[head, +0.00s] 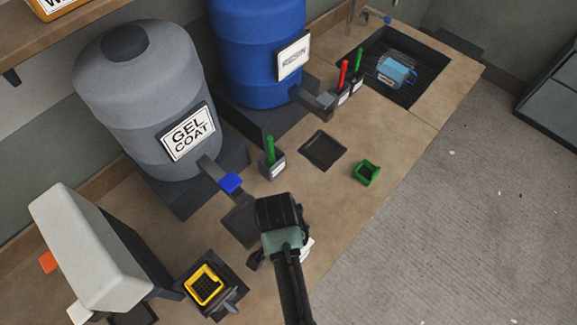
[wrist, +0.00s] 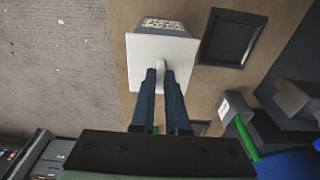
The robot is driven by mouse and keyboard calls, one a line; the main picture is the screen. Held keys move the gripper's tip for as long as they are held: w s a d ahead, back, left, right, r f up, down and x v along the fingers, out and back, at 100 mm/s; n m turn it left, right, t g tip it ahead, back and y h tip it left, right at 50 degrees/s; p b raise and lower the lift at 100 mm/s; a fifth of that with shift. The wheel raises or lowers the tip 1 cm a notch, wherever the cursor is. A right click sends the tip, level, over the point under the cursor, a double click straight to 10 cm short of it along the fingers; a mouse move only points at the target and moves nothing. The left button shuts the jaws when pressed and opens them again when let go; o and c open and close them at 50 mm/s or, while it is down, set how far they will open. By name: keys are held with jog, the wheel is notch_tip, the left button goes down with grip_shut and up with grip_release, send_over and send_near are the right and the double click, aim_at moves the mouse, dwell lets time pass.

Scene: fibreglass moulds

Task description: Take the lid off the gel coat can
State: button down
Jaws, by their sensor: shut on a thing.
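My gripper (wrist: 161,68) is shut on the small upright knob of a white square lid (wrist: 143,48) in the wrist view. Just past the lid's far edge a grey thing with a lettered white face (wrist: 163,24) shows, which looks like the gel coat can. The lid hides most of it. I cannot tell whether the lid touches the can or is held above it. In the head view my arm covers the jaws, and only a white sliver (head: 307,248) shows beside it. The grey gel coat drum (head: 150,100) with its blue-handled tap stands to the left.
A dark square tray (head: 240,222) lies under the drum's tap. A yellow-rimmed container (head: 203,285) is at lower left and a green one (head: 367,173) to the right. Green-handled tools stand in holders (head: 271,165). The blue resin drum (head: 255,50) is behind. Floor borders the bench's right edge.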

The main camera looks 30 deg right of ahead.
jog(key=shift+r+p, duration=2)
jog(key=shift+r, duration=0.05)
